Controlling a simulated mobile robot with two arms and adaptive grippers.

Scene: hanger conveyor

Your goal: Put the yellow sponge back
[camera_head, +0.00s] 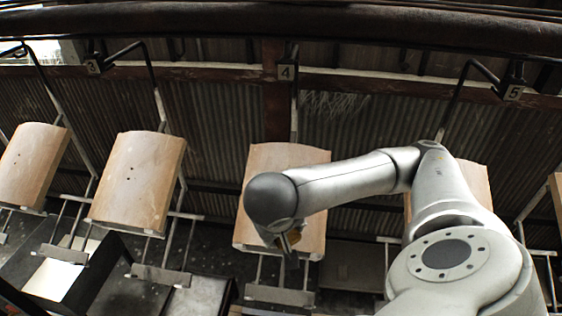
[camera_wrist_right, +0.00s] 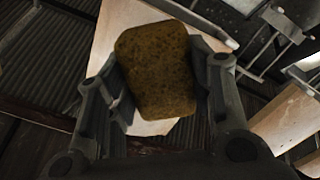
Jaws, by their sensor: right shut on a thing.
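The yellow sponge (camera_wrist_right: 158,72) is between the two fingers of my right gripper (camera_wrist_right: 165,85) in the right wrist view, and the fingers are shut on its sides. It looks dark brownish yellow in the dim light. In the head view my right gripper (camera_head: 287,240) is in front of the lower part of the hanging wooden panel (camera_head: 285,172) below sign 4. I cannot tell whether the sponge touches the panel. My left gripper is not in view.
More curved panels hang at the left (camera_head: 137,180) and far left (camera_head: 32,165); another is partly behind my right arm. A thick rusty pipe (camera_head: 300,28) crosses the top. Metal hanger frames hang below the panels. A dark box (camera_head: 105,270) stands at lower left.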

